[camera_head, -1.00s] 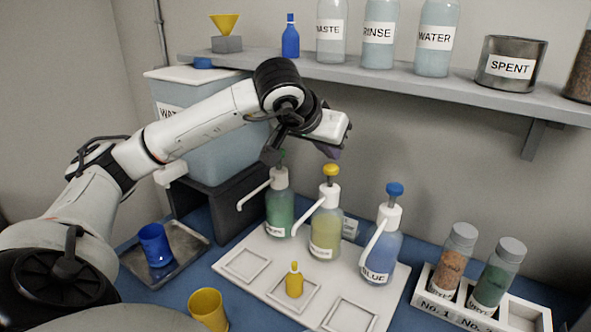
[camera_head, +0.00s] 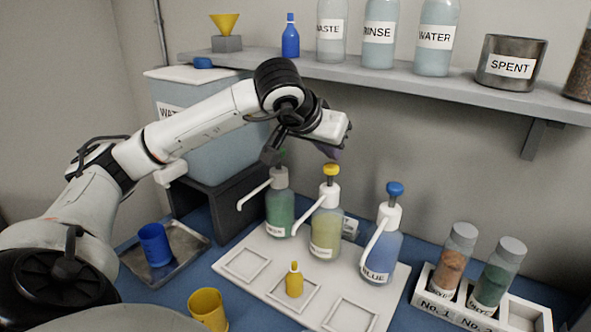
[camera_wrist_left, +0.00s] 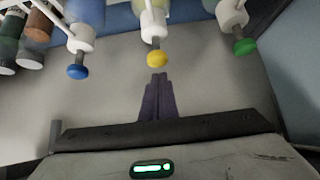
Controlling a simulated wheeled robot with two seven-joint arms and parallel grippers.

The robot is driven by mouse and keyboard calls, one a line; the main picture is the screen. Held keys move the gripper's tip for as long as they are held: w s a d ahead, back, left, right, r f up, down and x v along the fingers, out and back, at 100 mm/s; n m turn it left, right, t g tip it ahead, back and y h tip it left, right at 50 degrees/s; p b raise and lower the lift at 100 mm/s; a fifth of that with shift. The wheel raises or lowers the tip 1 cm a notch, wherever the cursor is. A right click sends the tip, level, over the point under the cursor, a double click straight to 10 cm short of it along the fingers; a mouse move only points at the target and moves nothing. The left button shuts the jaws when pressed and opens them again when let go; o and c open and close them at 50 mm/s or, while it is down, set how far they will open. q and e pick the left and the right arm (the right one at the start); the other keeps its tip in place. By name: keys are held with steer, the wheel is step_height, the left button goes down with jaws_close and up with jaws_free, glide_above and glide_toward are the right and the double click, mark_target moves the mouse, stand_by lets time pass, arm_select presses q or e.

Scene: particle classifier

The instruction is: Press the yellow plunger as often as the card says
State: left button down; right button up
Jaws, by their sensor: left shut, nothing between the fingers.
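The yellow plunger (camera_head: 331,169) tops the pump bottle of yellow liquid (camera_head: 326,232), the middle one of three on a white board. It stands up, with a white collar below it. My left gripper (camera_head: 329,153) is shut and empty, its dark fingertips close above the yellow plunger in the head view. In the left wrist view the shut fingers (camera_wrist_left: 158,80) point at the yellow knob (camera_wrist_left: 155,57); I cannot tell whether they touch. A small pale card (camera_head: 350,228) stands behind the yellow and blue bottles, mostly hidden; its writing is unreadable.
The green bottle (camera_head: 279,207) and blue bottle (camera_head: 382,247) flank the yellow one closely. A small yellow bottle (camera_head: 294,282) stands before it on the board (camera_head: 247,264). A yellow cup (camera_head: 208,309) is at front left. A shelf (camera_head: 400,80) runs behind, above the pumps.

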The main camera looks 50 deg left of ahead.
mark_target(331, 166)
arm_select(q)
steer(key=shift+f+b, duration=1.25)
steer(key=shift+f, duration=0.5)
steer(key=shift+r, duration=0.1)
steer(key=shift+r+p, duration=1.7)
steer(key=shift+p, duration=0.05)
steer(key=shift+f, duration=0.25)
